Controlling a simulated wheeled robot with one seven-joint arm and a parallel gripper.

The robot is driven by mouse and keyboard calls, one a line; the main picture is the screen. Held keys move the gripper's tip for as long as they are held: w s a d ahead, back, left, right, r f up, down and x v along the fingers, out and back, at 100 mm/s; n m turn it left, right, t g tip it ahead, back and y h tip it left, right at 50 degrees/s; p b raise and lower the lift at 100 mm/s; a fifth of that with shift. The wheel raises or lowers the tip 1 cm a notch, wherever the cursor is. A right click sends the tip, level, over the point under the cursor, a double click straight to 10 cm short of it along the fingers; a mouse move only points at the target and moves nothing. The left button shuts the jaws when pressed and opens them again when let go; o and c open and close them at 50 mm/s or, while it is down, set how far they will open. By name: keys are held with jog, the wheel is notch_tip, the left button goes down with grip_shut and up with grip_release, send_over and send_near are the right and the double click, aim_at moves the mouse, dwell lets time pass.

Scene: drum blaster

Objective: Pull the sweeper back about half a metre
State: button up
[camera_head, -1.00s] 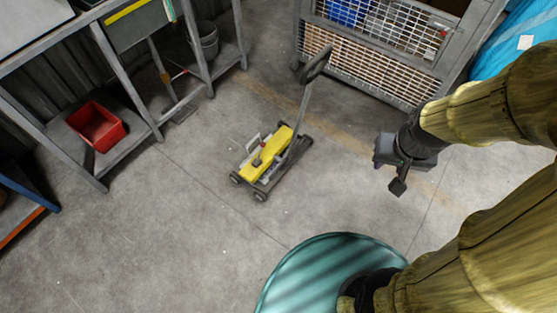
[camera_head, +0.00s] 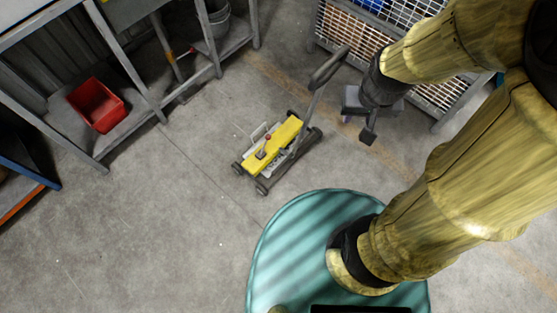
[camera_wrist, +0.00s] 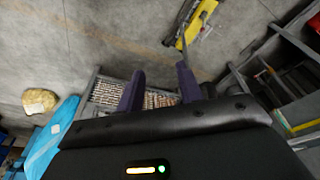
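The sweeper (camera_head: 275,146) is a low yellow-topped trolley on small black wheels, standing on the concrete floor in the middle of the head view. Its dark pole rises to the right, ending in a black looped handle (camera_head: 328,68). My gripper (camera_head: 369,134) is just right of the handle in this view, apart from the pole as far as I can see. In the wrist view its two purple fingers (camera_wrist: 160,76) are spread with nothing between them. Part of the yellow sweeper (camera_wrist: 200,20) shows at the top of the wrist view, beyond the fingers.
A wire-mesh cage (camera_head: 345,40) stands behind the handle and my gripper. A grey metal bench at left holds a red bin (camera_head: 97,104) and a grey bucket (camera_head: 215,22) on its lower shelf. A blue bundle (camera_wrist: 52,140) shows in the wrist view. Floor left of the sweeper is clear.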

jog(key=shift+w, duration=0.1)
jog(key=shift+o, duration=1.3)
jog(key=shift+s+d, duration=0.1)
jog(key=shift+s, duration=0.2)
jog(key=shift+o, duration=0.3)
jog(key=shift+f, duration=0.3)
jog(key=w+a+f+m+t+y+b, duration=0.15)
jog(key=w+f+b, duration=0.35)
jog(key=f+b, duration=0.75)
jog(key=w+a+f+m+y+b, duration=0.1)
jog(key=w+a+f+m+b, duration=0.35)
jog(key=f, duration=1.45)
jog(key=w+a+f+n+t+y+b, duration=0.1)
jog(key=w+f+b, duration=0.75)
jog(key=f, duration=0.65)
jog(key=s+a+f+m+y+b, duration=0.1)
jog(key=a+f+b, duration=0.1)
jog(key=f+b, duration=0.3)
jog(key=s+a+f+m+y+b, duration=0.1)
jog(key=a+f+b, duration=0.2)
jog(key=f, duration=0.9)
jog(key=shift+f+m+y+b, duration=0.15)
jog(key=shift+m+y+b, duration=0.2)
jog(key=shift+b, duration=0.75)
jog(key=shift+s+a, duration=0.1)
jog(key=shift+g, duration=0.25)
